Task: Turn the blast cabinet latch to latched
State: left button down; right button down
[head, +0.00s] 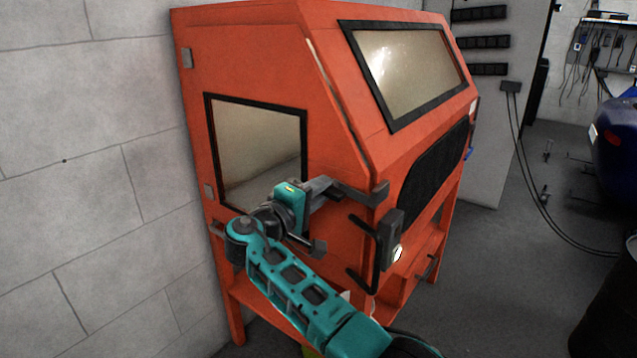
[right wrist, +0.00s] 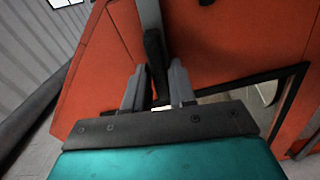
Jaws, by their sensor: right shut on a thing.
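The blast cabinet (head: 250,55) is a large orange box on legs against the wall. Its latch (head: 362,193) is a grey bar lying about level across the near side's front edge. My right gripper (head: 318,190) is at the latch's left end, shut on it. In the right wrist view, the fingers of the right gripper (right wrist: 157,88) stand on either side of the latch's dark grip (right wrist: 154,55). The grip hides part of the space between them. My left gripper is not in view.
A black bar handle (head: 372,258) and a dark box (head: 392,232) sit just below the latch. A side window (head: 258,145) lies behind the gripper.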

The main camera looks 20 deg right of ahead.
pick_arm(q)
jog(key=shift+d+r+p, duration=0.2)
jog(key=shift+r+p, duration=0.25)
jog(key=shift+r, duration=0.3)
pick_arm(e)
jog(key=shift+n, duration=0.8)
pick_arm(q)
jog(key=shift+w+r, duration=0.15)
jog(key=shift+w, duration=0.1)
pick_arm(e)
jog(key=c, duration=1)
grip_release()
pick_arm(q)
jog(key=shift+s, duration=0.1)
pick_arm(e)
jog(key=shift+a, duration=0.1)
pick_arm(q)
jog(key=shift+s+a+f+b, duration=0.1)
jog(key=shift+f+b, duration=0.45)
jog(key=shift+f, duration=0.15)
pick_arm(e)
jog(key=v, duration=1.2)
jog(key=shift+s+a, duration=0.25)
jog(key=shift+s, duration=0.1)
jog(key=shift+f, duration=0.1)
